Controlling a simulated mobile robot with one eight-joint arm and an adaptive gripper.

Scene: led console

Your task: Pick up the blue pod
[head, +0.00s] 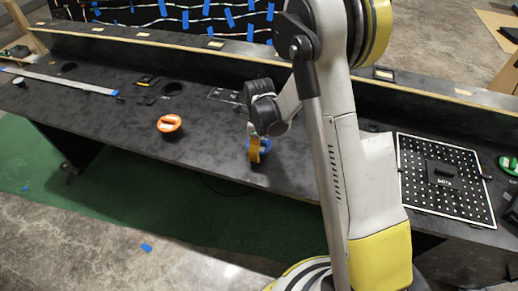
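The blue pod (266,145) sits on the dark console top, near its front edge, left of my arm. Only part of its blue rim shows, since my gripper covers the rest. My gripper (254,156) points down at the pod, with its yellow-orange finger in front of the pod's left side. I cannot tell whether the fingers are apart or closed on it, or whether they touch it.
An orange pod (169,123) sits left of the gripper. Round holes (173,88) lie further back. A raised ledge (160,47) runs along the back.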

